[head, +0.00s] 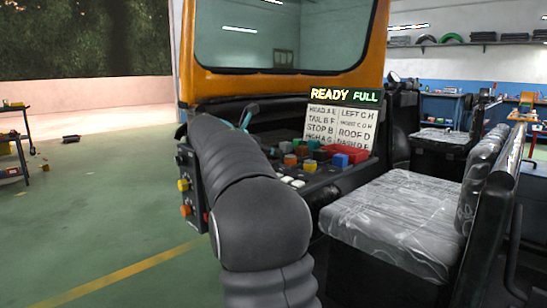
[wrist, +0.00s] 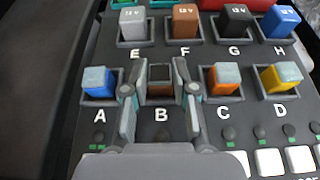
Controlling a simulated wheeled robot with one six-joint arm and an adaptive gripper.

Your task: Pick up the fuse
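In the wrist view, a fuse panel (wrist: 190,58) carries lettered slots in two rows. My gripper (wrist: 158,66) is open, its fingers on either side of slot B. A blue fuse (wrist: 97,80) is in slot A, an orange one (wrist: 224,78) in C and a yellow one (wrist: 282,76) in D.
Slots E to H hold a grey fuse (wrist: 132,24), a brown fuse (wrist: 185,21), a black fuse (wrist: 235,19) and a blue fuse (wrist: 282,21). White buttons (wrist: 270,162) lie below. A lit READY FULL sign (head: 345,96) tops a placard (head: 338,128) near a seat (head: 400,215).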

